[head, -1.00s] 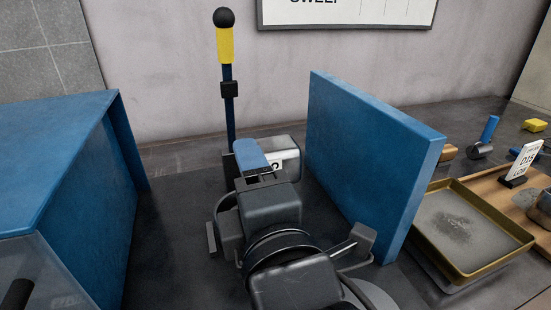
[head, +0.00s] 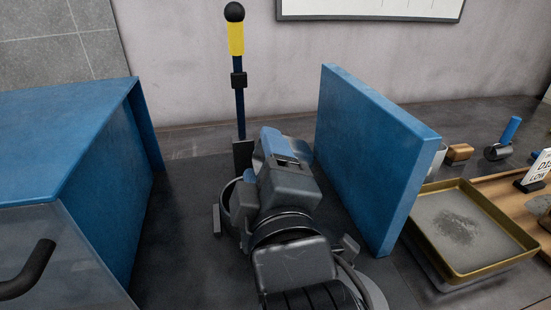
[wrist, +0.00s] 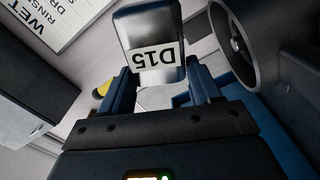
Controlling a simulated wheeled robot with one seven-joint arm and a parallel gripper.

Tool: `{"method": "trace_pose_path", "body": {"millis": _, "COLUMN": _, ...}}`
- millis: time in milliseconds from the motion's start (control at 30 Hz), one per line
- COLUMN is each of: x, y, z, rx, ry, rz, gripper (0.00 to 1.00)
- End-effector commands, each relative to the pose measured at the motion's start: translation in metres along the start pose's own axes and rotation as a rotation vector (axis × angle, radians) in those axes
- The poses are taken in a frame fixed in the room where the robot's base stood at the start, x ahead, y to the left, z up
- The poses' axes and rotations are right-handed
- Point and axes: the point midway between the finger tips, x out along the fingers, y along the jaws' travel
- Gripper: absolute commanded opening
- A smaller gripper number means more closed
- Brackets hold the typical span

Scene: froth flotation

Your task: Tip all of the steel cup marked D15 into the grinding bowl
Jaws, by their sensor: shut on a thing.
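The steel cup (wrist: 155,28) marked D15 is between my gripper's two blue fingers in the wrist view, with its label upside down in the picture. My gripper (wrist: 163,76) is shut on it. In the head view my gripper (head: 280,143) is at the centre, between the blue cabinet and the blue panel; my arm hides most of the cup there. A dark round-mouthed vessel (wrist: 238,50), possibly the grinding bowl, is close to the right of the cup in the wrist view. The cup's mouth and contents cannot be seen.
A blue cabinet (head: 60,150) with a dark handle stands left. An upright blue panel (head: 375,160) stands close right of my gripper. A yellow-and-blue lever (head: 239,85) rises behind. A brass-rimmed tray (head: 470,275) with grey powder and a sign (head: 540,170) are at right.

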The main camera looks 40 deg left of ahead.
Motion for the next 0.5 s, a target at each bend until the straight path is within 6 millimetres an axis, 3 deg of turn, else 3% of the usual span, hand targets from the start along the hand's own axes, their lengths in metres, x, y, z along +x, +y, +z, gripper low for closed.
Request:
{"method": "trace_pose_path", "body": {"millis": 333, "x": 0.006, "y": 0.001, "z": -0.001, "rx": 0.238, "ry": 0.001, "rz": 0.001, "gripper": 0.29}}
{"method": "trace_pose_path", "body": {"millis": 500, "x": 0.005, "y": 0.007, "z": 0.006, "rx": 0.462, "ry": 0.001, "rz": 0.002, "gripper": 0.29}}
